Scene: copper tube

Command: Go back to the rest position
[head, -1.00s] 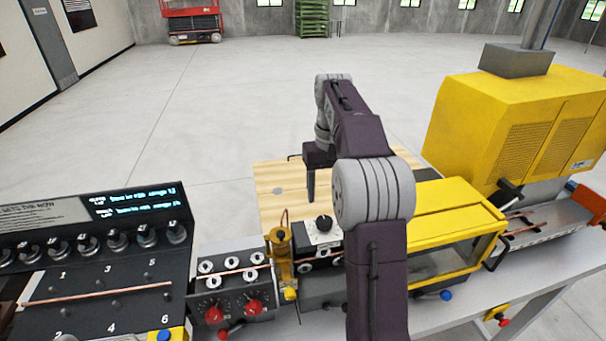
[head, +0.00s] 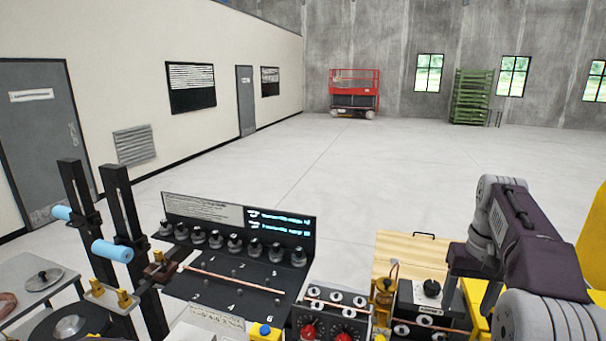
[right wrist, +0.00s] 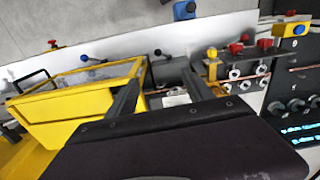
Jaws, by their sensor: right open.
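A thin copper tube (head: 235,280) lies across the black numbered board (head: 205,285) in the head view. Its left end is by a brown block on a fixture. My right gripper (head: 463,285) is at the right of the head view, over the bench beside the wooden board, partly hidden by my arm. In the right wrist view its two dark fingers (right wrist: 160,88) are apart, with nothing seen held between them. My left gripper does not show.
A yellow-framed guard (right wrist: 85,95) is beside the right gripper in the wrist view. A grey unit with red knobs (head: 330,322) stands right of the board. Black posts with blue rollers (head: 112,250) rise at left.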

